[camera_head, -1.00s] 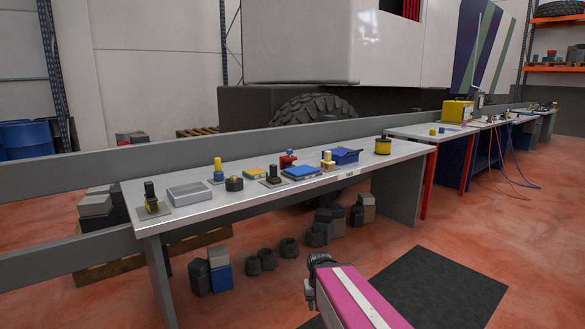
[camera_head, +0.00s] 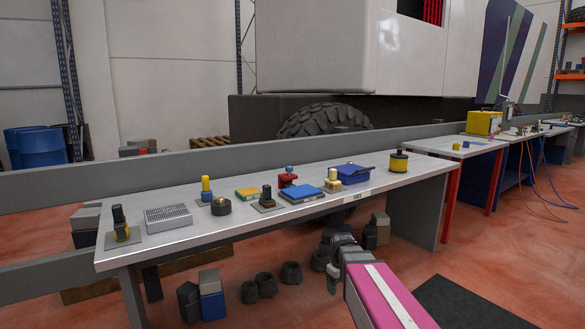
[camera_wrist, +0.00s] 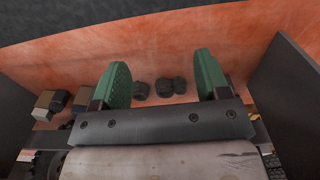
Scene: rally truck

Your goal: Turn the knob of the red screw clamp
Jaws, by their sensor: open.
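The red screw clamp (camera_head: 288,180) stands near the back edge of the grey workbench, a little right of its middle. Its small blue knob (camera_head: 289,168) is on top. The clamp cannot be made out in the wrist view.
The workbench (camera_head: 245,224) holds a blue flat box (camera_head: 302,192), a blue toolbox (camera_head: 355,173), a yellow-topped spool (camera_head: 398,162), a grey tray (camera_head: 168,217) and several small fixtures. Dark lumps (camera_head: 266,284) and boxes lie under the bench. A low rail runs behind it.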

